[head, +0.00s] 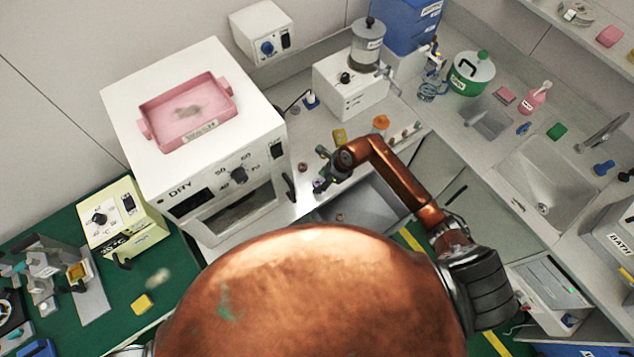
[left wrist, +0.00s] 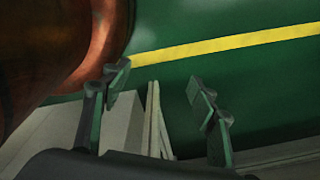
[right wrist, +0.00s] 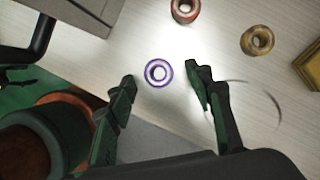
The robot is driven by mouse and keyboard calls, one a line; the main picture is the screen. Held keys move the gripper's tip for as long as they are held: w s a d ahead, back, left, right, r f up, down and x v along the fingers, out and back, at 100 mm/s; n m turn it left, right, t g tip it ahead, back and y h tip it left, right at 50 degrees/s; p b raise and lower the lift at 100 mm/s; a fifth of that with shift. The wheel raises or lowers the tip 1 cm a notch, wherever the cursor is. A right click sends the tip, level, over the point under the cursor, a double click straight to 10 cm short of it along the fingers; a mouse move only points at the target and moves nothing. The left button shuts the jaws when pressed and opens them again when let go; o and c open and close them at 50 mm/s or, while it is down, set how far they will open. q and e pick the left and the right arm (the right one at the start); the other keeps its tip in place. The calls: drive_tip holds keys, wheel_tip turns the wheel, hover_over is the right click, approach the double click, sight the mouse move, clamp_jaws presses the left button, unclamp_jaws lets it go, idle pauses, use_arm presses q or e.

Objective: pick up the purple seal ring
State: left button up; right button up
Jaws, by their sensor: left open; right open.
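The purple seal ring (right wrist: 147,73) lies flat on the pale worktop in the right wrist view, between and just beyond my right fingertips. In the head view it is a tiny purple spot (head: 318,184) beside my right gripper (head: 326,168). My right gripper also shows in the right wrist view (right wrist: 162,75); it is open, with one finger on each side of the ring and nothing held. My left gripper (left wrist: 156,77) is open and empty above the green floor with a yellow stripe, away from the ring.
A red ring (right wrist: 185,10), a brass-coloured ring (right wrist: 257,40) and a yellow block (right wrist: 310,66) lie near the purple ring. The white DRY oven (head: 187,165) stands left of my right gripper. A grey recess (head: 365,207) lies in front.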

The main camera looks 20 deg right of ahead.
drive_tip(key=shift+a+f, duration=0.15)
drive_tip(key=shift+f, duration=0.25)
drive_tip(key=c, duration=1.1)
use_arm(q)
drive_tip(key=shift+w+d, duration=0.1)
drive_tip(key=shift+w, duration=0.65)
use_arm(e)
drive_tip(key=shift+c, duration=0.3)
